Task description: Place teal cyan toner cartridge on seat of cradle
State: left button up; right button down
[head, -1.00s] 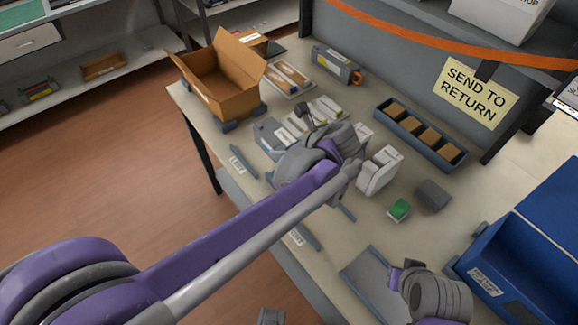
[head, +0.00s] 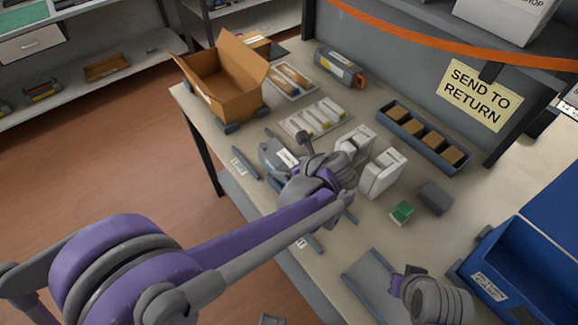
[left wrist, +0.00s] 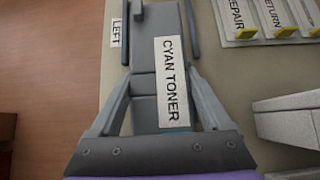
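The cyan toner cartridge (head: 270,154) is a grey block with a white CYAN TONER label, also in the left wrist view (left wrist: 143,60). My left gripper (left wrist: 160,82) has a finger along each side of it and appears shut on it. A strip of teal shows near the gripper's palm. The cartridge is above or between two blue-grey rails (head: 245,163) with a LEFT tag, at the left of the table. The cradle seat under it is hidden, and I cannot tell whether the cartridge touches it. My right gripper (head: 400,280) is at the lower right, its opening unclear.
Behind are a label tray (head: 316,132), an open cardboard box (head: 200,92) and another cartridge (head: 338,66). White blocks (head: 382,173), a green block (head: 402,211) and a grey block (head: 434,198) stand to the right. A blue bin (head: 490,292) is at far right.

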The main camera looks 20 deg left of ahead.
pick_arm(q)
jog(key=shift+o, duration=1.4)
jog(key=shift+r, duration=0.25)
jog(key=p+v, duration=0.1)
jog(key=v, duration=1.1)
jog(key=shift+f, duration=0.15)
jog(key=s+a+f+n+h, duration=0.3)
jog(key=s+n, duration=0.5)
jog(key=n, duration=0.4)
jog(key=s+a+f+n+h, duration=0.4)
jog(key=s+a+f+n, duration=0.2)
jog(key=n, duration=0.7)
jog(key=shift+s+a+f+n, duration=0.15)
jog(key=shift+s+a+n, duration=0.15)
jog(key=shift+s+a, duration=0.9)
